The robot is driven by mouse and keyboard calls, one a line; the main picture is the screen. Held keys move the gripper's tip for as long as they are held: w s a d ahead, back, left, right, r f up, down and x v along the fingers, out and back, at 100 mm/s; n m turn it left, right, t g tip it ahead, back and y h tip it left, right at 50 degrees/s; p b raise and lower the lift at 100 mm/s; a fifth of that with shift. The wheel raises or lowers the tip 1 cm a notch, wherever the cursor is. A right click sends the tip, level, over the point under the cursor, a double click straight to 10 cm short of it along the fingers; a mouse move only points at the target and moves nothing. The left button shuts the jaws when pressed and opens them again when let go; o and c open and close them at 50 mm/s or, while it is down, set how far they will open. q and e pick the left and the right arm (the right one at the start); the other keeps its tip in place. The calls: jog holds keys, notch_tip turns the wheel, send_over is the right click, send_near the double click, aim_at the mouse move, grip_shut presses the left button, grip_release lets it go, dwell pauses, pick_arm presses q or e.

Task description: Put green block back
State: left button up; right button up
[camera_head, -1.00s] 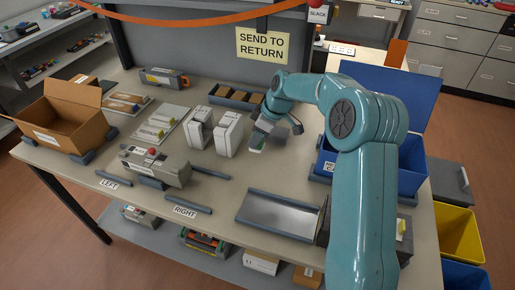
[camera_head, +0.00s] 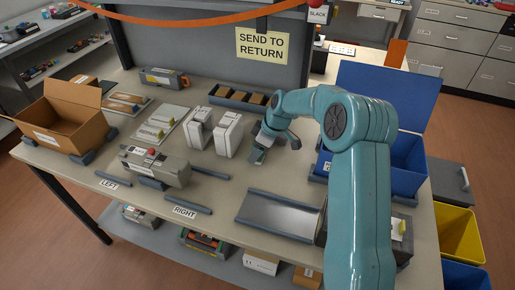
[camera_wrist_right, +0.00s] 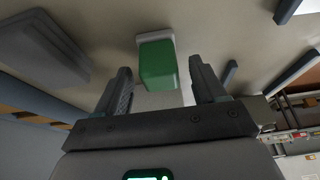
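The green block (camera_wrist_right: 158,66) shows in the right wrist view, with a pale base or pad at its far end. It lies between the lines of my two right fingers, with a gap on each side. My right gripper (camera_head: 261,154) is open, low over the table middle, to the right of two white cartridge-like units (camera_head: 228,134). In the head view the gripper largely hides the block. I cannot tell whether the block rests on the table. My left gripper is not in view.
A dark tray with brown blocks (camera_head: 237,97) stands at the back. A grey device with a red button (camera_head: 155,166) is front left, and a metal chute (camera_head: 280,214) front right. A cardboard box (camera_head: 62,125) is at left, a blue bin (camera_head: 408,165) at right.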

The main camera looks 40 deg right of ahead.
jog(key=shift+r, duration=0.1)
jog(key=v, duration=1.2)
jog(key=shift+d, duration=0.1)
jog(key=shift+s, duration=0.1)
